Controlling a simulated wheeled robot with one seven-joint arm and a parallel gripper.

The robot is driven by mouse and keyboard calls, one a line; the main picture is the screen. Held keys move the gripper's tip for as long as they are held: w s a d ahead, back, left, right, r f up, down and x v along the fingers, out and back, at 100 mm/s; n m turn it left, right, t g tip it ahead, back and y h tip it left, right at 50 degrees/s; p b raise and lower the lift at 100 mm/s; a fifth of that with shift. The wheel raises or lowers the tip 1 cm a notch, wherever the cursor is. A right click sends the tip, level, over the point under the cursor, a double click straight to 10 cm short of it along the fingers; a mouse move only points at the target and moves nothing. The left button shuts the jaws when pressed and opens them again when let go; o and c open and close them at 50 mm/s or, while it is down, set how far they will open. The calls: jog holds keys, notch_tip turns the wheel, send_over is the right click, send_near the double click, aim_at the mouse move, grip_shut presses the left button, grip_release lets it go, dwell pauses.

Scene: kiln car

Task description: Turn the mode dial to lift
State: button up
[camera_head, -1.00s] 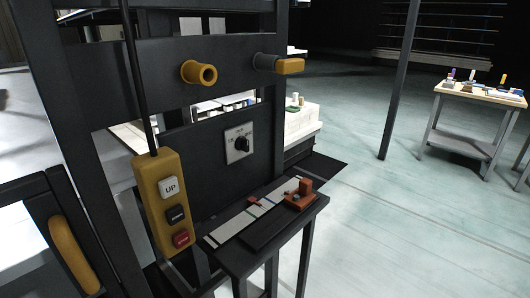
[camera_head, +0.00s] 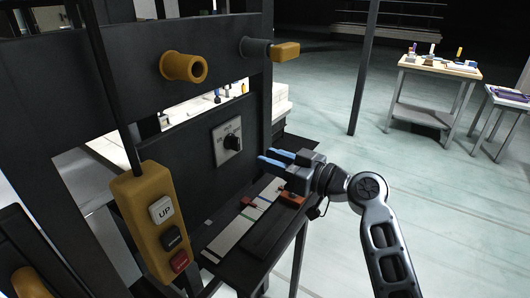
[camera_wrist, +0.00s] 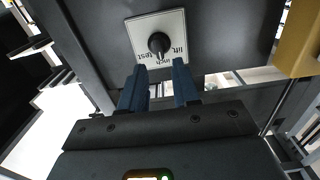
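The mode dial (camera_head: 232,142) is a black knob on a pale square plate (camera_head: 220,148), fixed to the dark upright panel. In the wrist view the dial (camera_wrist: 159,43) shows upside down, with the words "lift", "inch" and "test" on its plate. Its pointer seems to face "inch", but this is small. My gripper (camera_head: 266,158) is to the right of the dial in the head view, with its blue fingers pointing toward the panel. In the wrist view my gripper (camera_wrist: 160,78) has its fingers apart with nothing between them, short of the dial and not touching it.
A yellow pendant (camera_head: 148,222) with UP, black and red buttons hangs left of the dial. Two yellow-ended posts (camera_head: 185,67) stick out above. A dark shelf (camera_head: 250,245) with a red-brown block (camera_head: 292,198) lies below my gripper.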

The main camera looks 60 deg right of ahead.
aim_at(239, 145)
jog(key=shift+w+d+r+p, duration=0.15)
jog(key=shift+w+p, duration=0.7)
jog(key=shift+w, duration=1)
jog(key=shift+w+a+r+p, duration=0.15)
jog(key=shift+w+p, duration=0.7)
jog(key=shift+w, duration=1)
jog(key=shift+w+f, duration=0.1)
jog(key=shift+w, duration=0.1)
jog(key=shift+w+b, duration=0.15)
jog(key=shift+b, duration=0.25)
jog(key=shift+c, duration=0.5)
